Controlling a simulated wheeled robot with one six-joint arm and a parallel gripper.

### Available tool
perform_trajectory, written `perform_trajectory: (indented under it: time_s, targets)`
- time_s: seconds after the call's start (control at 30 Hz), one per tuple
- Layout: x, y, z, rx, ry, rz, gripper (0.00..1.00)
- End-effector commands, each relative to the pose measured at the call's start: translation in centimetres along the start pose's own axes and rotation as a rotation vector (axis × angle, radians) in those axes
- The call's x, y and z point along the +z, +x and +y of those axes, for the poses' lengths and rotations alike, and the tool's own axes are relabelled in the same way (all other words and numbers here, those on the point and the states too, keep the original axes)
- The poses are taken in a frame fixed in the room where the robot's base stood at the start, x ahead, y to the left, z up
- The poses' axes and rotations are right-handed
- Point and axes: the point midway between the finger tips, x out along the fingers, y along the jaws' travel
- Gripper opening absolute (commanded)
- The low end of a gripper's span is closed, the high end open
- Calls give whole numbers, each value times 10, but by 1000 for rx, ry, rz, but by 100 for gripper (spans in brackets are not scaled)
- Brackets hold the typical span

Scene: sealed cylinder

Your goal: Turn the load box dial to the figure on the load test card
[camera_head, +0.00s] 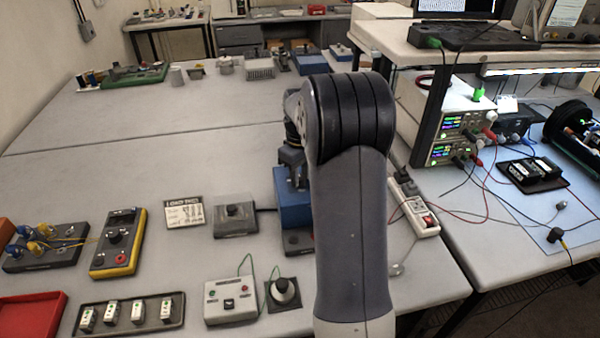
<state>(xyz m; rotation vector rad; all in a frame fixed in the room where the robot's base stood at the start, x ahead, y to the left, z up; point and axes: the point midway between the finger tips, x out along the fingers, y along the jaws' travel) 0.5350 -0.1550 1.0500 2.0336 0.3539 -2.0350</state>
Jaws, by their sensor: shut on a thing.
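The load test card (185,212) lies on the bench left of centre. Its heading reads as a load test, but the figure is too small to read. A blue box (294,208), which looks like the load box, stands right of the card, partly hidden behind my arm. My gripper (291,158) points down at the top of this box and shows only in part. It is shut on what seems to be the dial. The fingertips, the dial and its scale are hidden, so the setting cannot be read.
A grey box with a dark button (235,215) stands between card and blue box. A yellow meter (118,243), a tray of small modules (130,314) and a switch box (231,300) lie nearer. A power strip (415,208) lies right of my arm.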

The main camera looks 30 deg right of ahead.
Motion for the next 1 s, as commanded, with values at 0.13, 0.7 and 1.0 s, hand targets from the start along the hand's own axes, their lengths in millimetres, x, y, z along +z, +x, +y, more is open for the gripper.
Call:
perform_trajectory:
  time_s: [0.13,0.7,1.0]
  targets:
    - [-1,-2,1,2,-137,3,6]
    - [-1,-1,1,2,-671,3,6]
    - [-2,-1,1,3,-889,3,6]
